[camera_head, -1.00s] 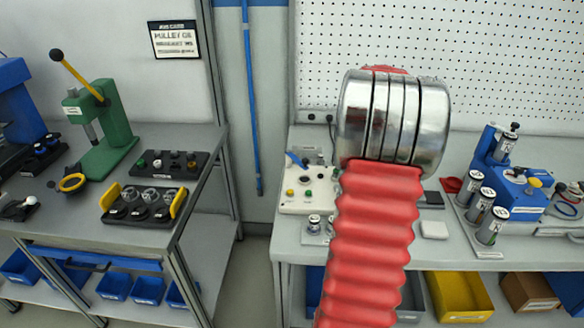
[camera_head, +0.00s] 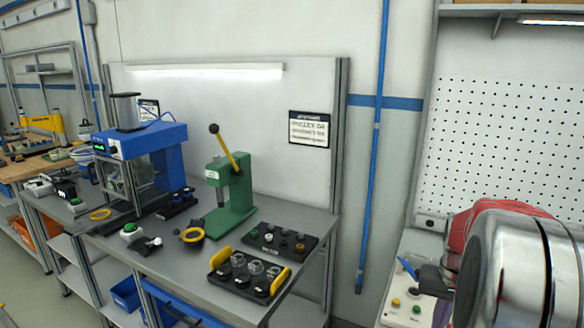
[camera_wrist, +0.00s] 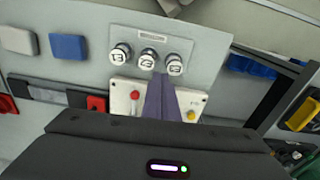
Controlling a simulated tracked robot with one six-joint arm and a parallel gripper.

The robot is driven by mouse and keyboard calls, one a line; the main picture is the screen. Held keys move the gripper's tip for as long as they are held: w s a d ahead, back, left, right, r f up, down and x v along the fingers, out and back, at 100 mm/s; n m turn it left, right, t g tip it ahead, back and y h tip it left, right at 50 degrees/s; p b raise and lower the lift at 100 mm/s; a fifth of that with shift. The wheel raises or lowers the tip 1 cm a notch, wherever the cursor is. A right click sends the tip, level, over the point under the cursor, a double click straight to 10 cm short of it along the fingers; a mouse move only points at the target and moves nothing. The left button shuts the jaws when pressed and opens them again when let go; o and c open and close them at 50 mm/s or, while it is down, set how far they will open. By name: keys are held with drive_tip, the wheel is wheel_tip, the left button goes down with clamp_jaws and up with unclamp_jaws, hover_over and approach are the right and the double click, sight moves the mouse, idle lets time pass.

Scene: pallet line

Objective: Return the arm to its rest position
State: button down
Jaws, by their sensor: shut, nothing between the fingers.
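My gripper (camera_wrist: 161,98) shows in the wrist view as two grey-purple fingers pressed together, with nothing between them. Three numbered cylinders (camera_wrist: 147,59) stand in a row on a grey plate just beyond the fingertips. In the head view, part of my arm with silver rings and red covering is at the lower right, over the right bench. My fingers cannot be made out there.
The left bench (camera_head: 165,268) carries a green press (camera_head: 231,190), a blue machine (camera_head: 140,150) and a black tray with yellow handles (camera_head: 248,272). A pegboard wall (camera_head: 490,140) rises behind the right bench. A gap with a blue pipe (camera_head: 373,150) separates the benches.

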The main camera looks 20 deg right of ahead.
drive_tip(key=s+a+r+n+t, duration=0.1)
drive_tip(key=a+r+n, duration=0.2)
drive_tip(key=a, duration=0.8)
drive_tip(key=s+a+r+n+t, duration=0.1)
drive_tip(key=a+r+n+t, duration=0.1)
drive_tip(key=a, duration=1)
drive_tip(key=s+a+r+n+t, duration=0.1)
drive_tip(key=a+r+n, duration=0.3)
drive_tip(key=a, duration=0.8)
drive_tip(key=shift+s+a+r+t, duration=0.2)
drive_tip(key=shift+a+r+t, duration=0.05)
drive_tip(key=shift+t, duration=0.35)
drive_tip(key=shift+d, duration=0.1)
